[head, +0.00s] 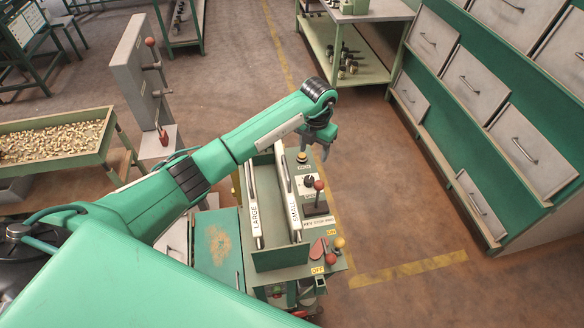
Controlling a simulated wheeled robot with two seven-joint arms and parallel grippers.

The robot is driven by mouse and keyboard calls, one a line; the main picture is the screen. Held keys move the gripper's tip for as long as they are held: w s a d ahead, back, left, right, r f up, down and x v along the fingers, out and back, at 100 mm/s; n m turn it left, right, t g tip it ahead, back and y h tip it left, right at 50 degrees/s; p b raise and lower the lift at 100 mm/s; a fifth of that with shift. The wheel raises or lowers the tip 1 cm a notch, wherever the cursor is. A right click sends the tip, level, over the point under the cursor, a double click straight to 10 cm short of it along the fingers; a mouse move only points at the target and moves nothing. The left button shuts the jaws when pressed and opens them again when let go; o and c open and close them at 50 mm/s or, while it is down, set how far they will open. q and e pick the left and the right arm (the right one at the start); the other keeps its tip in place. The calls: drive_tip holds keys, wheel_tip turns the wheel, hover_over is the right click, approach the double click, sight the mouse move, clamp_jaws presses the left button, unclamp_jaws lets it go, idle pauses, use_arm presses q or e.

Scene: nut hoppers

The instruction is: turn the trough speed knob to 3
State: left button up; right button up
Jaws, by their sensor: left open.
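My left gripper (320,150) hangs at the end of my green arm, pointing down, above the far end of the control panel (318,221). It is open with nothing between its fingers. A small dark knob (309,181) on a pale dial plate sits on this panel, just below the gripper in the picture and apart from it. The dial's numbers and the knob's pointer are too small to read. My right gripper is not in view.
A red-ball lever (319,185) stands close beside the knob, and a yellow-topped button (302,157) lies beyond it. The trough (281,258) with LARGE and SMALL rails is to the left. More levers and a yellow ball (339,242) are nearer. Floor at right is clear.

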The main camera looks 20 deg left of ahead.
use_arm(q)
drive_tip(key=p, duration=0.3)
hover_over(309, 179)
drive_tip(key=f, duration=0.6)
drive_tip(key=shift+d+f, duration=0.15)
drive_tip(key=shift+d, duration=0.15)
drive_tip(key=f, duration=0.3)
drive_tip(key=f+p, duration=0.1)
drive_tip(key=f, duration=0.1)
drive_tip(key=shift+a+f, duration=0.25)
drive_tip(key=shift+f, duration=1)
drive_tip(key=c, duration=1)
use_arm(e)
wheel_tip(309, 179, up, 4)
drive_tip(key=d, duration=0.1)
use_arm(q)
drive_tip(key=shift+o, duration=0.2)
drive_tip(key=shift+f+m+b, duration=0.2)
drive_tip(key=shift+m+b, duration=0.4)
drive_tip(key=shift+b, duration=0.25)
drive_tip(key=m+b, duration=0.9)
drive_tip(key=b, duration=0.2)
drive_tip(key=shift+b, duration=0.3)
drive_tip(key=shift+r+m+b, duration=0.2)
drive_tip(key=shift+m+b, duration=0.6)
drive_tip(key=shift+b, duration=0.15)
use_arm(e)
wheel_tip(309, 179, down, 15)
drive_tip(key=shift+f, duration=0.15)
